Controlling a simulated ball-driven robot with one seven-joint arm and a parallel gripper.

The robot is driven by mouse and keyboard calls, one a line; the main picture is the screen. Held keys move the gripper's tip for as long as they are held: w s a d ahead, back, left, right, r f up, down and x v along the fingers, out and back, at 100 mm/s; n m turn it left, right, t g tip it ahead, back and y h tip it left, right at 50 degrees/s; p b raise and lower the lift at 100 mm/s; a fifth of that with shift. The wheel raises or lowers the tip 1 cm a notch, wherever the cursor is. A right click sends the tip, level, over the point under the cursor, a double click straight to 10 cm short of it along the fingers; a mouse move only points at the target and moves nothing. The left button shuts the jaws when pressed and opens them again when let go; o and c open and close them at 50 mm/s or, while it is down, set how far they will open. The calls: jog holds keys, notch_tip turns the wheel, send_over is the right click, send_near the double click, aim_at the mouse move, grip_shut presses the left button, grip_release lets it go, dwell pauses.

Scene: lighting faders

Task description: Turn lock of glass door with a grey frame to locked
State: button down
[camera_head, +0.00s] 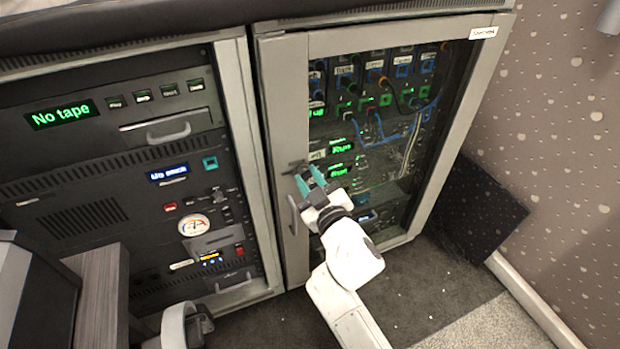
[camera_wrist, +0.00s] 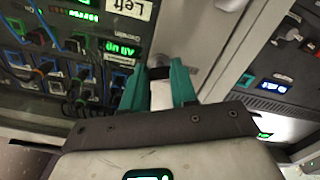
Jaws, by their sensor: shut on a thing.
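The glass door with a grey frame (camera_head: 281,120) is closed over a rack of lit equipment in the head view. Its lock (camera_head: 297,167) is a small dark piece on the left frame bar, above the door handle (camera_head: 292,214). My gripper (camera_head: 307,173) reaches up to the lock from below right with its two teal fingers.
Left of the door stands an open rack with a "No tape" display (camera_head: 60,113). A grey block of furniture (camera_head: 97,285) stands at the lower left. A dark panel (camera_head: 478,210) leans by the spotted wall at right. Carpet (camera_head: 450,290) is clear in front.

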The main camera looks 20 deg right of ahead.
jog(key=n+p, duration=0.1)
jog(key=n, duration=0.5)
jog(key=shift+n, duration=0.3)
jog(key=n, duration=0.6)
jog(key=shift+p, duration=0.35)
jog(key=shift+f+n, duration=0.1)
jog(key=shift+n, duration=0.2)
jog(key=c, duration=0.9)
grip_release()
jog(key=s, duration=1.1)
